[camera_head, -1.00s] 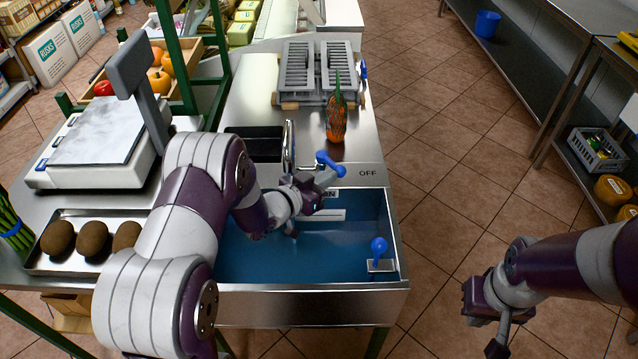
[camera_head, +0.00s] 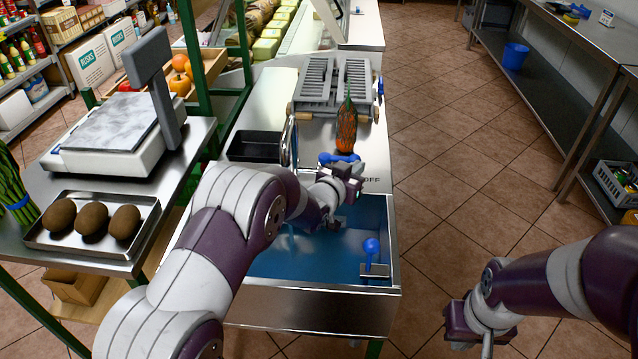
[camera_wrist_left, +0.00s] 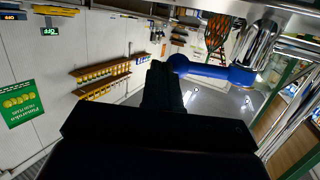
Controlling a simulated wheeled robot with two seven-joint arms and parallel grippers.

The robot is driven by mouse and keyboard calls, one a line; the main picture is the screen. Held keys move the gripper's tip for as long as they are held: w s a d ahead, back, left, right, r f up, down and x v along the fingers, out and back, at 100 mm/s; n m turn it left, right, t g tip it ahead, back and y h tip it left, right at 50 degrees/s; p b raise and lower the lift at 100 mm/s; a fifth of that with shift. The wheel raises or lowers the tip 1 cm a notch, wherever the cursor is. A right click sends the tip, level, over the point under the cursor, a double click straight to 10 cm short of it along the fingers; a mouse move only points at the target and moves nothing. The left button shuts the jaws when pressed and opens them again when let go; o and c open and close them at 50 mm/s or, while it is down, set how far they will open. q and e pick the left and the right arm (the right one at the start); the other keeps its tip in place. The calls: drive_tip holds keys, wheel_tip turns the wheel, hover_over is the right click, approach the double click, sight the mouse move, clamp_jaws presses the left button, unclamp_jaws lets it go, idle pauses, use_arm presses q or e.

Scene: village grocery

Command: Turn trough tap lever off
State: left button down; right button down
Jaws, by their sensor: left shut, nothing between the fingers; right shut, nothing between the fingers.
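The tap's blue lever (camera_head: 340,157) is behind the steel trough (camera_head: 310,305), lying roughly crosswise with its free end to the right. An OFF label (camera_head: 373,181) is on the counter to its right, partly covered by my left gripper (camera_head: 350,180). That gripper is shut and empty, just in front of the lever. In the left wrist view the lever (camera_wrist_left: 210,70) lies just beyond the dark fingertips (camera_wrist_left: 160,70); I cannot tell whether they touch it. My right gripper (camera_head: 485,340) is shut and empty, off to the right over the floor.
A scale (camera_head: 120,135) and a tray of brown fruit (camera_head: 140,243) are at left. Tiled floor is clear at right.

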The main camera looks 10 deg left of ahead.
use_arm(q)
drive_tip(key=shift+b+x, duration=0.4)
drive_tip(key=shift+x, duration=0.45)
drive_tip(key=shift+w+d+r, duration=0.1)
drive_tip(key=shift+d+r, duration=0.05)
drive_tip(key=shift+d, duration=0.05)
